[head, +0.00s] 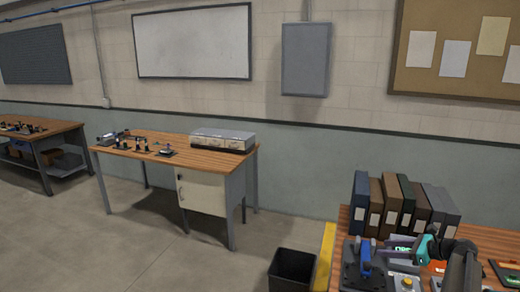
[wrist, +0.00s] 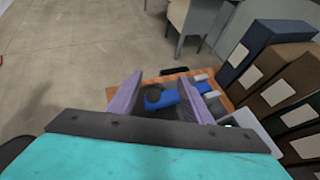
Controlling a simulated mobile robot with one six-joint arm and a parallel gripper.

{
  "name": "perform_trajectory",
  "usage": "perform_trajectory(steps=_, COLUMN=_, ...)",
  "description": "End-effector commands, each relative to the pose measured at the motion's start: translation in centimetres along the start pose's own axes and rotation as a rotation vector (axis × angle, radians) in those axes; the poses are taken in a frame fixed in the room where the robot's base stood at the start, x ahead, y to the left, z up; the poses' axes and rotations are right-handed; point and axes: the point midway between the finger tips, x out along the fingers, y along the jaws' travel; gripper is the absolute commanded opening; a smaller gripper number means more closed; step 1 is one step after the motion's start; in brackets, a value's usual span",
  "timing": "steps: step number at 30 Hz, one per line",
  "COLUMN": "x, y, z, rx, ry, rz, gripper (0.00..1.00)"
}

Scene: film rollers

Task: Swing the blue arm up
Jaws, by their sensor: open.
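The blue arm (head: 365,256) is on a dark fixture (head: 352,278) at the near left of the right-hand bench in the head view. It appears to stand up at a slant there. In the wrist view the blue arm (wrist: 169,98) shows between and beyond my fingers, with a dark round end to its left. My gripper (wrist: 161,76) is open, its two purple fingers on either side of the blue arm in the picture. I cannot tell whether they touch it. The teal gripper body hides the nearest part of the fixture in the wrist view.
Several binders (head: 390,204) stand along the back of the bench (head: 342,222), to the right in the wrist view. A grey box with a yellow-green button (head: 405,281) sits right of the fixture. A black bin (head: 291,270) stands on the floor to the left.

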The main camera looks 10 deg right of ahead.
Motion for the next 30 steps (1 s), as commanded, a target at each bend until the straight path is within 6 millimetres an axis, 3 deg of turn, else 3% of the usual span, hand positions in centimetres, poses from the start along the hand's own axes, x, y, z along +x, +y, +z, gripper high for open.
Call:
perform_trajectory(steps=1, x=2.1, y=1.8, z=-0.3, rx=-0.055, ry=0.034, rz=0.027, gripper=0.46)
perform_trajectory(steps=6, x=7.8, y=6.5, z=-1.8, rx=-0.256, ry=0.143, rz=0.111, gripper=0.46)
perform_trajectory(steps=15, x=15.5, y=15.2, z=-4.7, rx=-0.637, ry=0.304, rz=0.298, gripper=0.46)
perform_trajectory(steps=21, x=19.1, y=20.9, z=-6.8, rx=-0.907, ry=0.385, rz=0.446, gripper=0.46)
perform_trajectory(steps=30, x=22.3, y=29.0, z=-9.8, rx=-1.328, ry=0.466, rz=0.701, gripper=0.46)
